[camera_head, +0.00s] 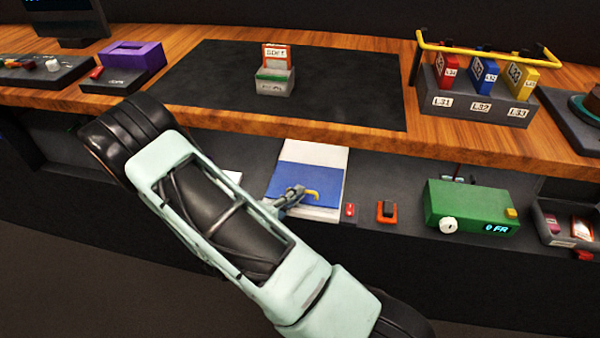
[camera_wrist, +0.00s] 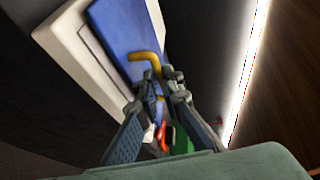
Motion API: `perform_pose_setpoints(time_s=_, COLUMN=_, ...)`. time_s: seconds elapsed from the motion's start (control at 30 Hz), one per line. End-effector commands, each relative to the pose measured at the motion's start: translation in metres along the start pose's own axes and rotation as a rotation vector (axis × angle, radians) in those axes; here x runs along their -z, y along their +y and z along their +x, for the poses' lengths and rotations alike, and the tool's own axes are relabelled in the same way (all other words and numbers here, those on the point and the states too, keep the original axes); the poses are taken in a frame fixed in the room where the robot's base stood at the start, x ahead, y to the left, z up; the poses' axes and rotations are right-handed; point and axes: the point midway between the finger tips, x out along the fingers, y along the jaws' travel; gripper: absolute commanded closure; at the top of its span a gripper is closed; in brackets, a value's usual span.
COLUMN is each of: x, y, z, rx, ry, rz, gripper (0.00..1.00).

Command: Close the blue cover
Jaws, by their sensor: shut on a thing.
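The blue cover (camera_head: 322,182) lies across the front part of a white panel (camera_head: 318,153) on the lower shelf, with white showing behind and in front of it. In the wrist view the blue cover (camera_wrist: 122,28) is beside the white casing (camera_wrist: 72,38). How far the cover is tilted is hard to tell. A yellow bent handle (camera_head: 313,194) sticks out from the cover; it also shows in the wrist view (camera_wrist: 144,57). My gripper (camera_head: 293,193) is shut on the handle, its fingertips (camera_wrist: 163,86) around the lower part, which they partly hide.
A red switch (camera_head: 350,210), an orange-based black switch (camera_head: 387,211) and a green box (camera_head: 470,206) stand right of the panel. The wooden worktop edge (camera_head: 370,146) overhangs behind. Labelled blocks under a yellow bar (camera_head: 490,50) stand on top. My arm hides the lower shelf at left.

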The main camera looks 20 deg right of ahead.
Motion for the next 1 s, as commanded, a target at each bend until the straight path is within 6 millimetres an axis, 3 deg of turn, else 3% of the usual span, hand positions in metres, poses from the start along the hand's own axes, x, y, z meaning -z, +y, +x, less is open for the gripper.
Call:
perform_pose_setpoints(time_s=0.2, x=0.006, y=0.002, z=-0.017, rx=0.003, ry=-0.002, rz=0.002, gripper=1.00)
perform_pose_setpoints(time_s=0.57, x=0.007, y=0.005, z=-0.020, rx=-0.001, ry=-0.001, rz=0.000, gripper=1.00)
perform_pose_setpoints(time_s=0.6, x=0.007, y=0.005, z=-0.020, rx=-0.002, ry=-0.001, rz=-0.001, gripper=0.89)
perform_pose_setpoints(time_s=0.63, x=0.007, y=0.005, z=-0.020, rx=-0.002, ry=-0.001, rz=-0.001, gripper=0.86)
perform_pose_setpoints(time_s=1.0, x=0.006, y=0.004, z=-0.024, rx=0.000, ry=-0.002, rz=0.001, gripper=0.86)
